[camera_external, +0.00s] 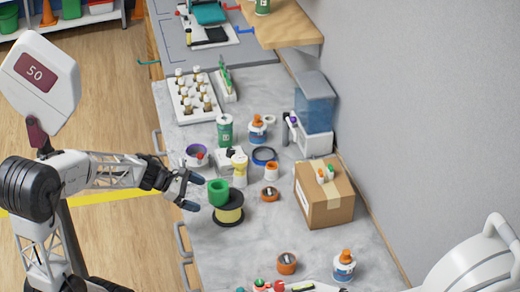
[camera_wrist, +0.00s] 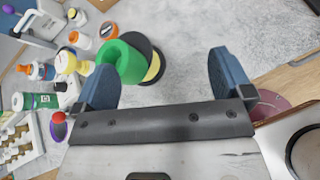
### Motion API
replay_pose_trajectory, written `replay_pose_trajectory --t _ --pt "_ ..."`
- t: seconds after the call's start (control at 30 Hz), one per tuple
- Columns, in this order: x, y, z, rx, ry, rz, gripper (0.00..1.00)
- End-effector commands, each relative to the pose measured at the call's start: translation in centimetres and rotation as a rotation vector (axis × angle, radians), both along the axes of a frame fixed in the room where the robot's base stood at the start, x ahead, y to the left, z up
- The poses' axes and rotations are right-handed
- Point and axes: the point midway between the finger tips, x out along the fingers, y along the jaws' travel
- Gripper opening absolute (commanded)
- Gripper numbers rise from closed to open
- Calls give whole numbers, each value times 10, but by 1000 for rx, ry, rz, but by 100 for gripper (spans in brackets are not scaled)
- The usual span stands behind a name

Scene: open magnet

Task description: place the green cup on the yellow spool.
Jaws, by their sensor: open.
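The green cup (camera_external: 218,191) appears to rest on the top flange of the yellow spool (camera_external: 230,214), off-centre toward the left. The spool has black flanges and a yellow middle. In the wrist view the cup (camera_wrist: 122,60) has its open mouth toward the camera and partly hides the spool (camera_wrist: 154,68). Its exact contact with the flange is hard to tell. My gripper (camera_external: 192,192) is just left of the cup, with its fingers apart and empty. In the wrist view my gripper (camera_wrist: 166,82) has its left finger near the cup, with bare space between the fingers.
A cardboard box (camera_external: 324,192) is to the right. The grey tabletop (camera_external: 230,255) below the spool is clear.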

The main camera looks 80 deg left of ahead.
Motion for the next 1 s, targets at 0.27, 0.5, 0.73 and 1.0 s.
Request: replay_pose_trajectory --t 0.27,0.5,0.73,1.0 --pt "11 -60 3 210 59 -304 98" --pt "10 -105 6 394 89 -564 98" --pt "5 -142 9 573 99 -815 98" --pt "-6 -179 12 785 94 -1107 98"
